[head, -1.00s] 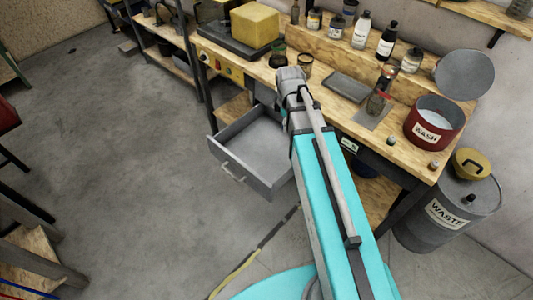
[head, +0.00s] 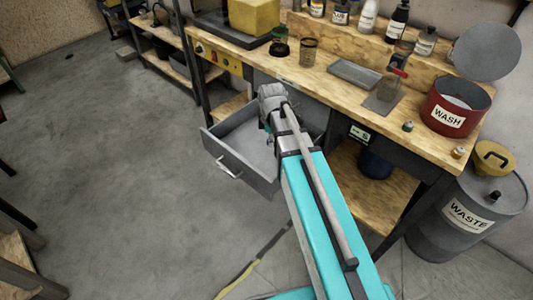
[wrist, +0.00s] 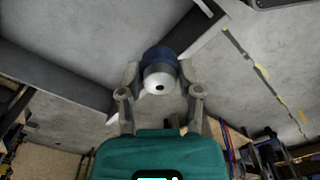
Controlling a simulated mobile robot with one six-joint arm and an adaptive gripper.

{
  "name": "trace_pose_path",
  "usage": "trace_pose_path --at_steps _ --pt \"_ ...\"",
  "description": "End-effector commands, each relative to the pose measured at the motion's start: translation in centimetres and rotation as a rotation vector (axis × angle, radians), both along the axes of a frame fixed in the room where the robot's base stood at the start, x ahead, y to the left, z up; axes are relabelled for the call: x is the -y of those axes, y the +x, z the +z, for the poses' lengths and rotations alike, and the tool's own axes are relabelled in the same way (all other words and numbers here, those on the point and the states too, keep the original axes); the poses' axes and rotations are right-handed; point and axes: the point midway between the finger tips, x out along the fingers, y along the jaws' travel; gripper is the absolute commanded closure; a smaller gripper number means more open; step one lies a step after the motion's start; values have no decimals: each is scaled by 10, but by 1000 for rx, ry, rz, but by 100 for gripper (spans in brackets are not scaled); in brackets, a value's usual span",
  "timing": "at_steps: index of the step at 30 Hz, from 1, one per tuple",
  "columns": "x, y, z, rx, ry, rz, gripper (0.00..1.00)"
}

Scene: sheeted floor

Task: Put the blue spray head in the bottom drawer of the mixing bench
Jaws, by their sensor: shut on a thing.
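The blue spray head (wrist: 158,58) is in the wrist view, its pale round end with a dark hole facing the camera. My gripper (wrist: 160,80) is shut on it, one finger on each side. In the head view the spray head and fingers are hidden behind my wrist. An open grey drawer (head: 226,159) juts out from under the mixing bench (head: 318,85), its handle toward the left front. My wrist is above its right part in the picture. The visible part of the drawer looks empty. Whether another drawer lies below it, I cannot tell.
A WASTE drum (head: 467,218) stands at the right. The floor (head: 110,170) left of the drawer is clear.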

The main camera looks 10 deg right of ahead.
Motion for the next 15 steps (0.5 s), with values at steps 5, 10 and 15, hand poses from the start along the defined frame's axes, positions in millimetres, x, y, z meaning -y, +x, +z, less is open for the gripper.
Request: trace_pose_path --at_steps 5,10,15 --pt "-10 4 -40 0 0 16 100" --pt "-18 6 -64 0 0 27 100" --pt "-23 7 -78 0 0 35 100"
